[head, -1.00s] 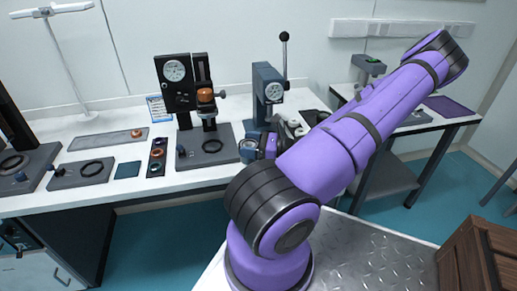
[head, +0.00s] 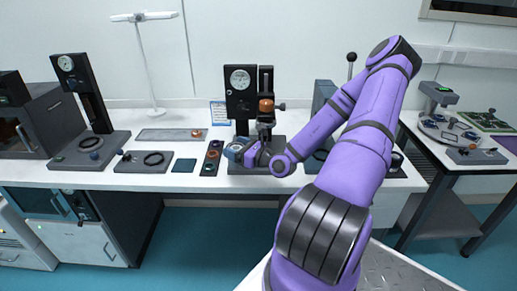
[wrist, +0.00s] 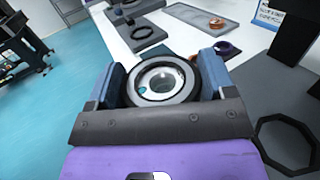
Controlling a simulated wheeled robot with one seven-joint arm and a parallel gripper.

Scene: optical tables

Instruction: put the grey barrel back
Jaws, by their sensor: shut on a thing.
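The grey barrel (wrist: 160,98) is a short, dark grey, round tube with a pale inner ring and a glassy centre. My gripper (wrist: 162,82) is shut on it, with one blue finger on each side. In the head view, my gripper (head: 249,154) is in front of the gauge stand (head: 240,100), above the front of its base. The barrel (head: 233,151) shows as a small grey-blue round at the gripper's left. A narrow dark rack (head: 213,158) with several coloured round places lies just left of it. My gripper hides part of the stand's base.
A dark blue square mat (head: 184,165), a black plate with a ring (head: 142,161) and a long grey tray (head: 170,135) lie further left. A lever press (head: 325,100) stands to the right, partly behind my arm. The bench's front edge is close below.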

